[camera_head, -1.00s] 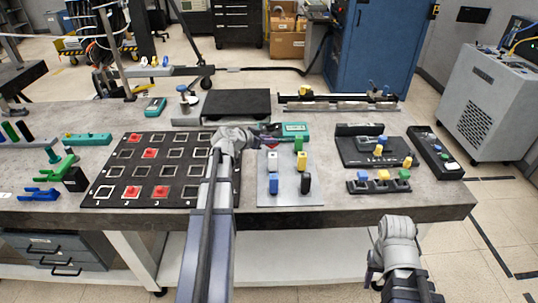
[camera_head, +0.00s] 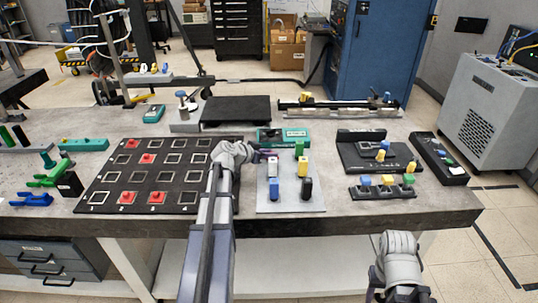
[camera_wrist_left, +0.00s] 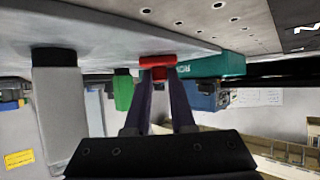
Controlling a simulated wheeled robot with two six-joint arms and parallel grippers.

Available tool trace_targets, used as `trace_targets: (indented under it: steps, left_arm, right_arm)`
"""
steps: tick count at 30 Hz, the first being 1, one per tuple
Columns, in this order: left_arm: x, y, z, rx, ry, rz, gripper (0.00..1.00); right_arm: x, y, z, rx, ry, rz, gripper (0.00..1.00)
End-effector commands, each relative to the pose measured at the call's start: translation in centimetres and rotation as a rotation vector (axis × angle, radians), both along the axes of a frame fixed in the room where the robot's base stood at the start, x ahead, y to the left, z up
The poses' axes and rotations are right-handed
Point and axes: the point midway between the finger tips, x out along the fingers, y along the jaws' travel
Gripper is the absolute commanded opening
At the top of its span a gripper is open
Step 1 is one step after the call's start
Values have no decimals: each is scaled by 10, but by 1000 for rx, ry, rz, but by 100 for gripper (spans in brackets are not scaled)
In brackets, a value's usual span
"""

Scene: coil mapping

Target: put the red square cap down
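My left gripper (camera_head: 264,154) is at the back left of the grey plate (camera_head: 290,196), behind the white-topped post. In the left wrist view, its fingers (camera_wrist_left: 160,78) close on a red cap (camera_wrist_left: 157,61), which is at the plate's surface (camera_wrist_left: 90,25); I cannot tell if it touches. The head view barely shows this cap, hidden by the gripper. Several other red square caps, such as one front cap (camera_head: 157,197), lie on the black numbered board (camera_head: 98,182). My right gripper (camera_head: 375,292) is low at the bottom edge, mostly cut off.
A green block (camera_head: 299,149), a yellow-topped post (camera_head: 302,166) and black and blue blocks stand on the plate close to my left gripper. A teal box (camera_head: 283,137) sits just behind. Black fixtures (camera_head: 374,156) stand to the right. The table's front strip is mostly clear.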

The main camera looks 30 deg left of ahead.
Motion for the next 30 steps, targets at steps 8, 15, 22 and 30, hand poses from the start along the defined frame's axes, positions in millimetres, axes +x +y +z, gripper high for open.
trace_targets:
  steps: [8,15,22,30]
  left_arm:
    - [0,0,0,1,1,0,51]
    - [0,0,3,1,1,0,51]
    - [-28,5,23,1,2,2,51]
    - [-75,16,49,0,1,2,51]
  right_arm:
    - [0,0,1,0,0,0,50]
    - [0,0,3,0,0,0,50]
    - [0,0,23,0,0,0,50]
    - [0,0,49,0,0,0,50]
